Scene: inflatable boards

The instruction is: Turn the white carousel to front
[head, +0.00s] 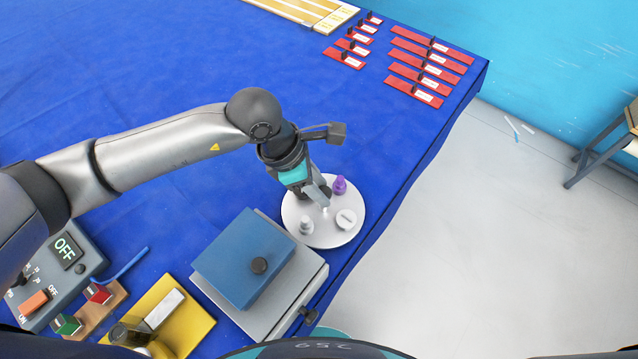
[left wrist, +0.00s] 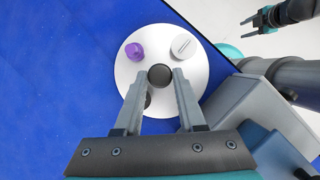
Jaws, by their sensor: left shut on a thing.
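The white carousel (head: 325,236) is a round disc on the blue table near its right edge; it also shows in the left wrist view (left wrist: 201,80). It bears a purple piece (head: 340,186), a white round piece with a slot (head: 346,219) and a light grey piece (head: 306,225). My left gripper (head: 324,202) reaches down over the disc's middle. In the left wrist view its fingers stand either side of a dark round knob (left wrist: 160,75) and are shut on it. A dark piece (left wrist: 148,100) is partly hidden by a finger. My right gripper (left wrist: 257,18) is apart from the carousel, fingers open.
A grey box with a blue lid (head: 235,250) stands close in front of the carousel. A switch box (head: 55,265) and a yellow board (head: 185,325) lie at lower left. Red strips (head: 430,65) lie at the back right. The table's middle is clear.

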